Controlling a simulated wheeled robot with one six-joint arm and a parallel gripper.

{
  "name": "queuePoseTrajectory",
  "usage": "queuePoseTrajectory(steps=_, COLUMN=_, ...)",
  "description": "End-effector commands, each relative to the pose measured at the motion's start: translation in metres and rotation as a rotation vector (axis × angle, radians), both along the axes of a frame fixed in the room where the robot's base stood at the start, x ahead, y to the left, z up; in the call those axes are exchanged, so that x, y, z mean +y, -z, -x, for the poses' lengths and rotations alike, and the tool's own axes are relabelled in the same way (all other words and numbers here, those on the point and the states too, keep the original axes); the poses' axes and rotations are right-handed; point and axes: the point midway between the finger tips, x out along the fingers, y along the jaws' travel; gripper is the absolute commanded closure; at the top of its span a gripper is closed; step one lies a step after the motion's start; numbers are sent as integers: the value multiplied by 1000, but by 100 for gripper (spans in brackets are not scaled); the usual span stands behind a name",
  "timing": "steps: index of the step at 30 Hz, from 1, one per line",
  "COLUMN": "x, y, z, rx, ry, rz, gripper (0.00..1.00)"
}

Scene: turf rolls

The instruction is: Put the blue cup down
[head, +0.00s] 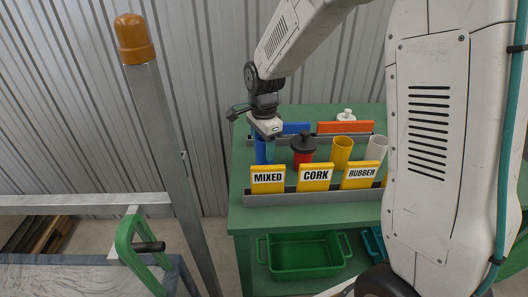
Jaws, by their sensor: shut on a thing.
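The blue cup (265,153) is upright at the left end of the green bench, behind the yellow MIXED sign (268,180), which hides its lower part. My gripper (267,133) points down at the cup's top and is shut on it. I cannot tell whether the cup's base touches the bench (240,215).
To the right stand a red cup (303,160) with a black top, a yellow cup (341,152) and a white cup (376,148). CORK (315,177) and RUBBER (361,176) signs stand in a grey front rail (310,197). A green basket (303,258) sits below. My arm hides the bench's right side.

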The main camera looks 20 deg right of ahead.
Motion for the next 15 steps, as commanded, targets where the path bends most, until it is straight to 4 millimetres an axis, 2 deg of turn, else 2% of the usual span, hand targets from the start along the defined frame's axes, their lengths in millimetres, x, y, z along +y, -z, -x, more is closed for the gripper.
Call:
queuePoseTrajectory(steps=3, x=0, y=19, z=0, rx=4, ry=0, rz=1, gripper=72)
queuePoseTrajectory(steps=5, x=0, y=24, z=0, rx=1, ry=0, rz=0, gripper=72)
queuePoseTrajectory(steps=15, x=-1, y=28, z=0, rx=1, ry=1, rz=0, gripper=72)
